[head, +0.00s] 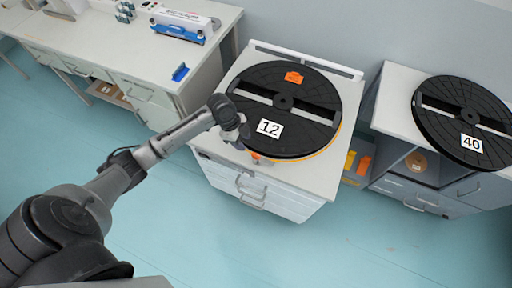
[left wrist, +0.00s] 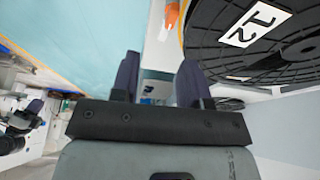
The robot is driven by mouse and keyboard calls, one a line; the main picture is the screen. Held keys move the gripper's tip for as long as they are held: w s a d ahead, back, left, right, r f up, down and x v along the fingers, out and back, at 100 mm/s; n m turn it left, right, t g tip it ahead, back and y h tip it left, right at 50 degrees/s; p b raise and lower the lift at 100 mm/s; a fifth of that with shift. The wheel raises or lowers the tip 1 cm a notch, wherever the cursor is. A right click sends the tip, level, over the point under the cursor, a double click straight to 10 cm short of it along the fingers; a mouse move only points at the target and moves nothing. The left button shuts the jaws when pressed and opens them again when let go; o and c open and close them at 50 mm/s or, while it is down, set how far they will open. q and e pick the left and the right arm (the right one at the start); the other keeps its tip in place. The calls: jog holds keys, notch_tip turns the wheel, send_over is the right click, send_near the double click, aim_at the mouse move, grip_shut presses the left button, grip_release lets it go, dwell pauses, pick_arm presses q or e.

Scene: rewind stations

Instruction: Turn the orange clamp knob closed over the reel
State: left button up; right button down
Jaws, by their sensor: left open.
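The black reel (head: 285,140) labelled 12 lies flat on the middle station (head: 318,180); it also shows in the left wrist view (left wrist: 292,62). An orange piece (head: 294,77) sits on the far part of the reel. Another orange piece (head: 256,156) is at the near left edge, partly hidden, and orange shows beside the reel in the left wrist view (left wrist: 169,16). I cannot tell for certain which is the clamp knob. My left gripper (head: 241,136) is at the reel's near left edge, open, with nothing between its fingers (left wrist: 158,78). My right gripper is not in view.
A second black reel (head: 466,118) labelled 40 lies on the right station. A white bench (head: 110,45) at the left holds a box, a blue item (head: 180,72) and small containers. Orange and yellow items sit low between the stations. The floor in front is clear.

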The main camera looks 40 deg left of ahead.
aim_at(256, 154)
pick_arm(q)
jog(key=x, duration=0.3)
jog(key=w+b+x, duration=0.1)
jog(key=x, duration=0.7)
jog(key=shift+w+a+f, duration=0.2)
jog(key=shift+w+a, duration=0.05)
jog(key=shift+w, duration=0.15)
grip_shut()
dwell(0.4)
